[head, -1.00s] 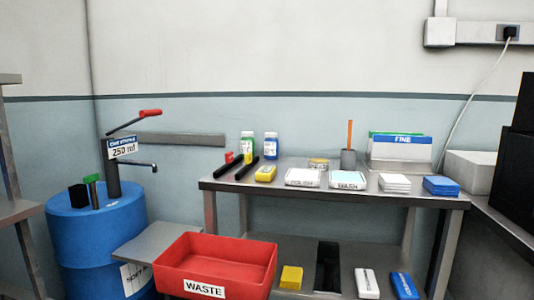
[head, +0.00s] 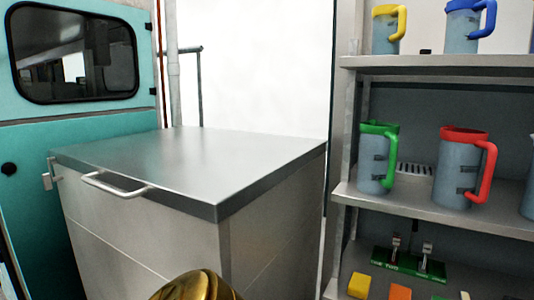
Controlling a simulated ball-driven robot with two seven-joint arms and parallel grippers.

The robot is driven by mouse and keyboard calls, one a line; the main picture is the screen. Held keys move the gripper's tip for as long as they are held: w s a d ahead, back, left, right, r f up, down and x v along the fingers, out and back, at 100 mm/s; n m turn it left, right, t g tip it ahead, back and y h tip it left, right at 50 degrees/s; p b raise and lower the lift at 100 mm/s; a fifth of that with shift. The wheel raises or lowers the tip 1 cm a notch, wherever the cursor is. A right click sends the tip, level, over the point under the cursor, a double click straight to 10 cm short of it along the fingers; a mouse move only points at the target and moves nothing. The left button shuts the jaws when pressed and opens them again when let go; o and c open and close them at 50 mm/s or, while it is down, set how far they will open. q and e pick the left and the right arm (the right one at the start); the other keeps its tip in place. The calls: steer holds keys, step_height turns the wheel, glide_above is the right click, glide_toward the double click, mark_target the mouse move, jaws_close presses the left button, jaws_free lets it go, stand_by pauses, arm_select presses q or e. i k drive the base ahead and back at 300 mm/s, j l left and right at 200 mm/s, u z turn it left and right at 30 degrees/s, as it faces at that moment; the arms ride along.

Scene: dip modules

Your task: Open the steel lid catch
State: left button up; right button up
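A steel chest with a flat grey lid (head: 200,165) stands at the left middle of the head view, and the lid lies shut on it. A bar handle (head: 115,186) is on its front edge. A small steel catch (head: 49,174) sits at the lid's left front corner; its exact position is too small to tell. Neither of my grippers is in view.
A teal door with a dark window (head: 75,55) stands behind on the left. A rack (head: 440,68) on the right holds jugs with coloured handles, such as a red-handled jug (head: 466,168). A shiny brass-coloured rounded thing (head: 197,288) shows at the bottom edge.

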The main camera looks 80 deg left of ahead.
mark_target(48, 179)
steer(key=u, duration=3.9)
